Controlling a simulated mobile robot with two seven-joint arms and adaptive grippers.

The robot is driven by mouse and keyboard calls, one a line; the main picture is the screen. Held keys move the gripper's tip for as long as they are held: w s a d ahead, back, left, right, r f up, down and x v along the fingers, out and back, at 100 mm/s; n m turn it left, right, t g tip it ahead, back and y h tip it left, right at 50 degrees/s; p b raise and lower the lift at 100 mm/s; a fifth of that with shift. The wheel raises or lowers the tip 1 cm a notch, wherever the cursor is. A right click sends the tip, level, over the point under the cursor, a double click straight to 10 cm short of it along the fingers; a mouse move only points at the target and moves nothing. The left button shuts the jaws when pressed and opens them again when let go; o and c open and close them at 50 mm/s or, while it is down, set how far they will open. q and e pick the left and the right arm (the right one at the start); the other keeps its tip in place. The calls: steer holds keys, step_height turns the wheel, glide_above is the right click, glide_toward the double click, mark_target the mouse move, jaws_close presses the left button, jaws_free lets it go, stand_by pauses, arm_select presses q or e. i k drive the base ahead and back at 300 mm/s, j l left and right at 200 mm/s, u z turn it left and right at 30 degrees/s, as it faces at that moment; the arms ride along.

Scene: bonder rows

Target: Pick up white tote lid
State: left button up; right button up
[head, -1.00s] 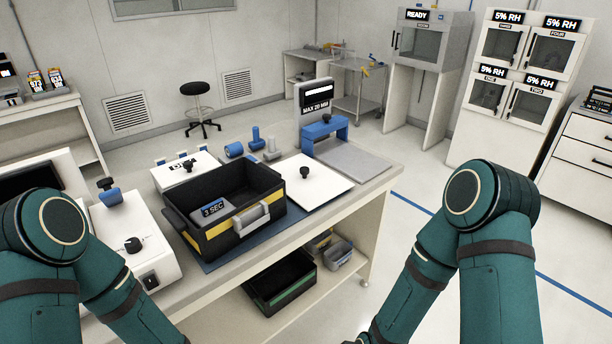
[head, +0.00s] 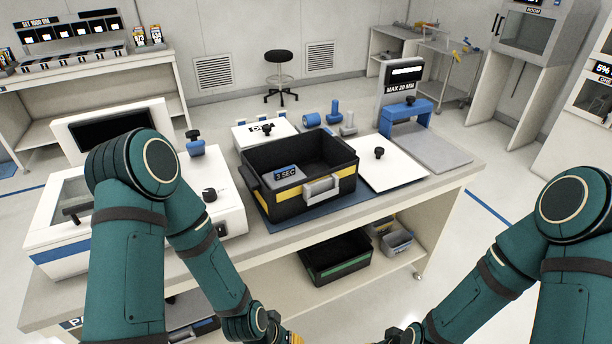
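A flat white lid (head: 396,172) with a black knob lies on the bench top, right of the black tote (head: 300,180). The tote has a yellow stripe and a grey front handle; it stands open on a blue mat and holds a grey block marked 3 SEC (head: 282,175). My left and right arms reach down in front of the bench to the bottom edge of the picture. Their fingers are cut off below the frame, well apart from the lid.
A white machine (head: 215,205) stands left of the tote. Behind are a white knobbed box (head: 262,133) and blue and grey cylinders (head: 333,112). A blue stand (head: 405,117) with a grey plate (head: 438,150) is right of the lid. The lower shelf holds a green-striped bin (head: 335,258).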

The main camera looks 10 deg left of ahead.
mark_target(382, 166)
steer(key=i+l, duration=0.3)
steer(key=l, duration=0.2)
steer(key=i+l, duration=0.3)
steer(key=l, duration=0.15)
